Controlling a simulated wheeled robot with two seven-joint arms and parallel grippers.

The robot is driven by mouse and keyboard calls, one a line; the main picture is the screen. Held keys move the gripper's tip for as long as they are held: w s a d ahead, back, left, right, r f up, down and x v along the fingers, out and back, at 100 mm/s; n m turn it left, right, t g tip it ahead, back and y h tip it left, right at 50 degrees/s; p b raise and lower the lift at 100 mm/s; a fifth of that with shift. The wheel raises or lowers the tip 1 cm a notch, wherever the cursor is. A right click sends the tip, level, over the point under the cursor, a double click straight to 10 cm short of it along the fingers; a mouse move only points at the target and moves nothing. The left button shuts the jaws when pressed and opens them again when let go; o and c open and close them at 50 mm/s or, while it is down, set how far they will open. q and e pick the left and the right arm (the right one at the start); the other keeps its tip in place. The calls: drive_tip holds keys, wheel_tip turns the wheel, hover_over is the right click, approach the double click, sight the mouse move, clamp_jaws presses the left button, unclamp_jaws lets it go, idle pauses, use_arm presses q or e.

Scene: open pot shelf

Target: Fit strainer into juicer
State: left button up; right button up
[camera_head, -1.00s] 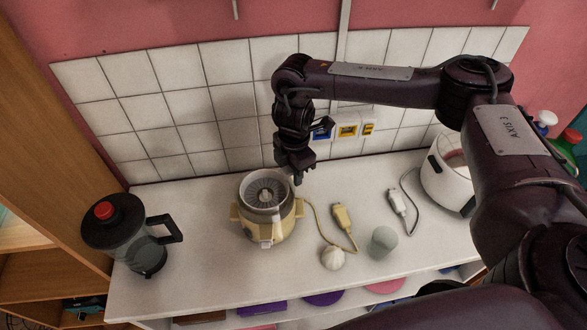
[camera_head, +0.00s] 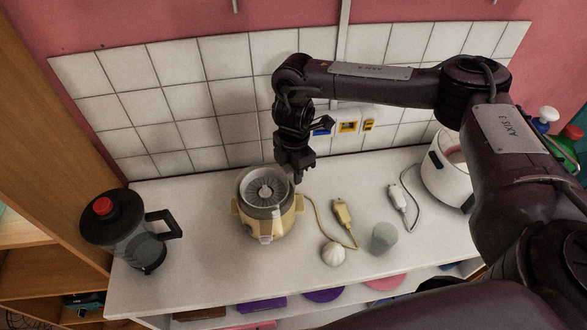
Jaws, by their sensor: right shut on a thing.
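The juicer (camera_head: 268,230) is a pale yellow appliance with side clips, standing upright on the white counter. The strainer (camera_head: 265,187) is a round grey-white bowl with a ribbed centre, at the juicer's open top. It looks about centred there, but I cannot tell whether it is fully seated. My right gripper (camera_head: 298,174) points down at the strainer's right rear rim and is shut on that rim. Its fingertips are small and partly dark against the rim. My left gripper is out of view.
A blender jug (camera_head: 140,245) with a black lid stands at left. A garlic bulb (camera_head: 333,254), a translucent cup (camera_head: 383,238), and yellow and white plugs lie right of the juicer. A white cooker (camera_head: 447,180) stands at far right, partly behind my arm. The tiled wall is close behind.

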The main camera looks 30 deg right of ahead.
drive_tip(key=shift+f, duration=0.2)
drive_tip(key=o, duration=1.1)
drive_tip(key=shift+c, duration=0.2)
drive_tip(key=shift+r, duration=0.15)
drive_tip(key=shift+r+p, duration=3.4)
drive_tip(key=shift+r, duration=0.55)
